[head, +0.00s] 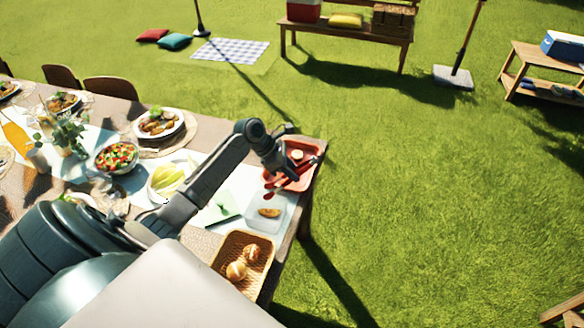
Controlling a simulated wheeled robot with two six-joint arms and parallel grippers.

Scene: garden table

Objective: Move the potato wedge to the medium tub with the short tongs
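A brown-orange potato wedge (268,212) shows inside the outline of a clear, pale tub (254,224) near the table's right end. I cannot tell whether it touches the tub's floor. My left gripper (279,168) is over the near-left side of a red tray, above and beyond the tub. It appears shut on red tongs (272,191), whose ends point down toward the tub's far edge. The fingertips are small and partly hidden by the arm. My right gripper is not in view.
The red tray (309,178) has a small pale item in it. A wicker basket (223,262) with bread rolls stands nearer me. A plate of yellow-green food (166,178), a green napkin (222,207) and a salad bowl (116,157) lie left. Grass is beyond the table's right edge.

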